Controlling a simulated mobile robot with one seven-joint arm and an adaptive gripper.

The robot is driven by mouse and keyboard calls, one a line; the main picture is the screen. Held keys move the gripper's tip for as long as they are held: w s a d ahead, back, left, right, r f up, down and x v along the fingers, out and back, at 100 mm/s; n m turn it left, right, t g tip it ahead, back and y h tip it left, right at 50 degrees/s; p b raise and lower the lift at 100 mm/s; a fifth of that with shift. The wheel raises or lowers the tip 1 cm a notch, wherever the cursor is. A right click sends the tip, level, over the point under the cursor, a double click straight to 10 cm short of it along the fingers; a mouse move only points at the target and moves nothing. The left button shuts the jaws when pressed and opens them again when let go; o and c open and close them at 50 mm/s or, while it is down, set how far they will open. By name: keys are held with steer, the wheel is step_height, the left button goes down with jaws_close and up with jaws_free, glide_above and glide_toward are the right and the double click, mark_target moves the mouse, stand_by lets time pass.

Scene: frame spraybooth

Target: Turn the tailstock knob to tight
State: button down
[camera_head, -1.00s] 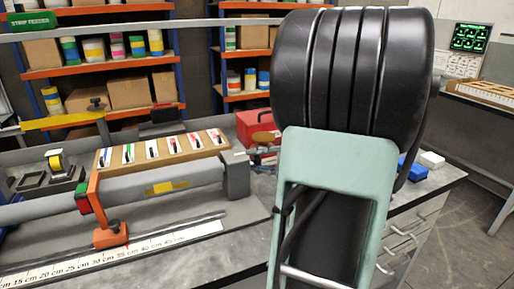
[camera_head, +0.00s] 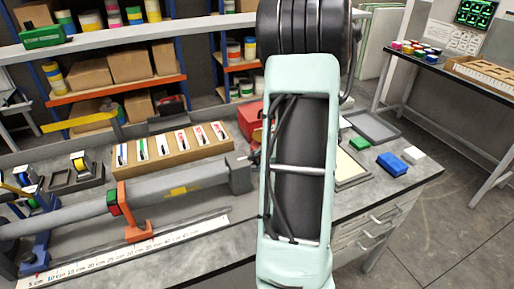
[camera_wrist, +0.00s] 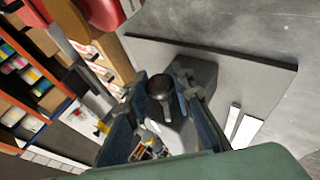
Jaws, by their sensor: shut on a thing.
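The tailstock (camera_head: 239,175) is a grey block at the right end of a long grey tube on the bench in the head view. In the wrist view, the dark round tailstock knob (camera_wrist: 159,86), with a short pointer, lies between the two fingers of my gripper (camera_wrist: 161,78). My gripper is shut on the knob, one finger on each side. The grey tailstock body (camera_wrist: 203,76) shows behind the fingers. Tight or loose marks cannot be read.
A wooden rack (camera_head: 180,150) with several labelled switches stands behind the tube. An orange bracket (camera_head: 127,212) and a centimetre scale (camera_head: 130,255) lie left. A red toolbox (camera_head: 249,120) stands behind my arm. Blue (camera_head: 392,164) and white blocks lie right.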

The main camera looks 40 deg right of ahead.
steer(key=g+p, duration=0.1)
steer(key=p, duration=0.3)
steer(key=shift+r, duration=0.35)
steer(key=g+p, duration=0.2)
steer(key=p, duration=0.1)
steer(key=shift+f+m, duration=0.15)
steer(key=shift+m, duration=0.25)
steer(key=g+y+p, duration=0.1)
steer(key=g, duration=0.2)
steer(key=shift+f+p, duration=0.2)
steer(key=shift+p, duration=0.15)
steer(key=shift+m+g, duration=0.4)
steer(key=shift+g, duration=0.3)
steer(key=c, duration=1.7)
jaws_free()
steer(key=shift+y, duration=0.3)
